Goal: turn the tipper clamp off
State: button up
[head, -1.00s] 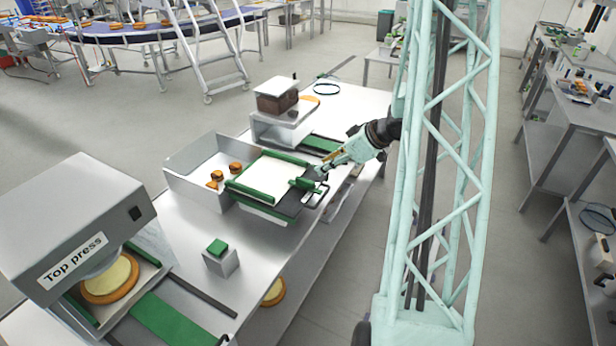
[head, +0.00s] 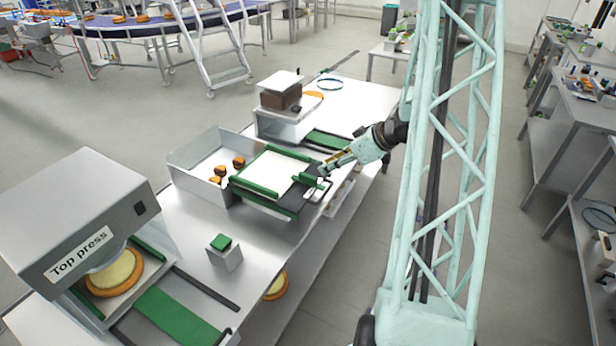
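The tipper (head: 270,172) is a white plate with green side rails, on the bench beside a white-walled tray. A green clamp part (head: 309,179) sits at its right end, on a dark grey plate with a light handle loop (head: 317,193). My gripper (head: 322,171) is right at this end, close to the green clamp part. My arm reaches in from the right. The fingers are small and partly merged with the clamp, so I cannot tell whether they touch it or how far they are open.
The tray (head: 198,158) behind the tipper holds a few small brown rounds (head: 239,162). The Top press (head: 84,225) stands at the left front with a round under it. A green-topped block (head: 223,252) stands between. A box with a brown block (head: 281,97) is at the back.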

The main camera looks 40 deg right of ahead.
aim_at(308, 176)
jog(key=shift+x, duration=6.3)
grip_shut()
